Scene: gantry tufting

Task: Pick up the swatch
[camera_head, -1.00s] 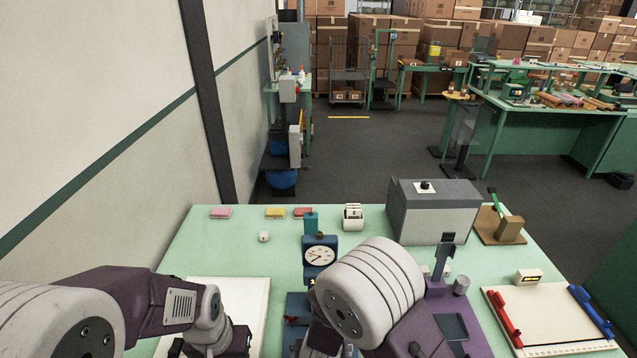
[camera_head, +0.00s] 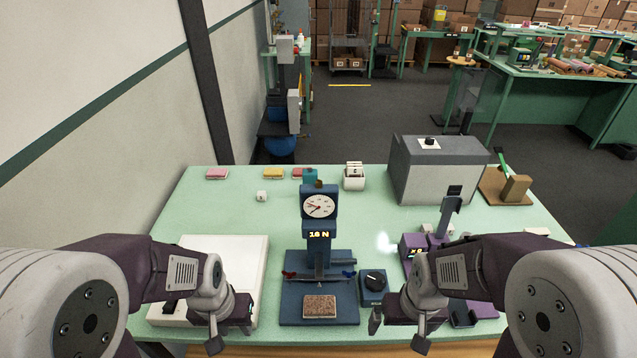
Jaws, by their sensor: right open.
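A brown speckled swatch (camera_head: 320,306) lies flat on the base plate of the blue force gauge stand (camera_head: 290,314), below its dial and its "16 N" display. My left gripper (camera_head: 232,334) hangs left of the stand, over the front of the white board, and looks open and empty. My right gripper (camera_head: 397,329) is open and empty to the right of the stand, near the table's front edge. Both grippers are apart from the swatch. Nothing covers the swatch.
A white board (camera_head: 225,246) lies left of the stand. A dark blue knob box (camera_head: 374,286) and a purple device (camera_head: 412,248) stand to its right. A grey box (camera_head: 436,172) stands behind. Pink (camera_head: 217,173) and yellow (camera_head: 274,172) pieces lie at the back left.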

